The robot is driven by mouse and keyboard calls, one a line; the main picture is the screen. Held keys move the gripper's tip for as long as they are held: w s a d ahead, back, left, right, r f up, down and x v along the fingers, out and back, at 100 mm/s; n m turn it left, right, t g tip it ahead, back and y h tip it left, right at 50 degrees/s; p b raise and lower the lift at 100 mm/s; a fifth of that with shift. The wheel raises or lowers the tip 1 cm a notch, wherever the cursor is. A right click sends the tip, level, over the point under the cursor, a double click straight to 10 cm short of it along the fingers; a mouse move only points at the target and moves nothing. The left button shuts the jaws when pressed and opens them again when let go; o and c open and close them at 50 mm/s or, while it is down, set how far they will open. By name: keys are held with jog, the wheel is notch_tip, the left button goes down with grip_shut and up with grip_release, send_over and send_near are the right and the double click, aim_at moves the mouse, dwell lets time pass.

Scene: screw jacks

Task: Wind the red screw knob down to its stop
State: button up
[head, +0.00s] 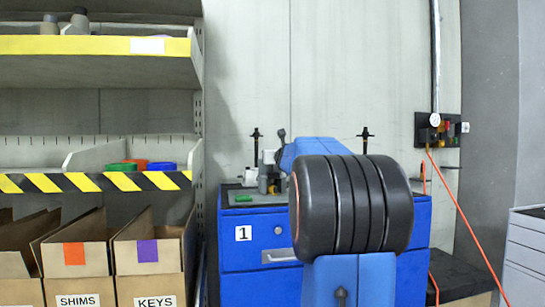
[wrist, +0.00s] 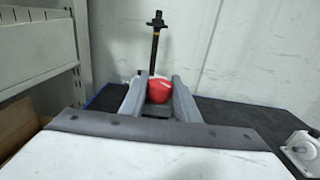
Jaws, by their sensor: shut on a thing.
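The red screw knob (wrist: 160,90) shows in the wrist view between the two grey fingers of my gripper (wrist: 160,79). The fingers are closed on its left and right sides. Its lower part and its screw are hidden behind the gripper body, so the gap down to its stop cannot be seen. In the head view my own blue and black arm covers most of the bench top, and I cannot make out the knob there.
A blue cabinet (head: 261,254) marked 1 carries the dark bench top. A black post (wrist: 155,48) stands behind the knob. A pale fixture (wrist: 301,150) sits at the right in the wrist view. Shelving with bins and boxes (head: 81,255) stands left.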

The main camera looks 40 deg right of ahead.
jog(key=shift+r, duration=0.2)
dwell(0.5)
jog(key=o, duration=1)
jog(key=shift+o, duration=0.2)
jog(key=shift+f, duration=0.1)
jog(key=v, duration=1.7)
jog(key=shift+a, duration=0.35)
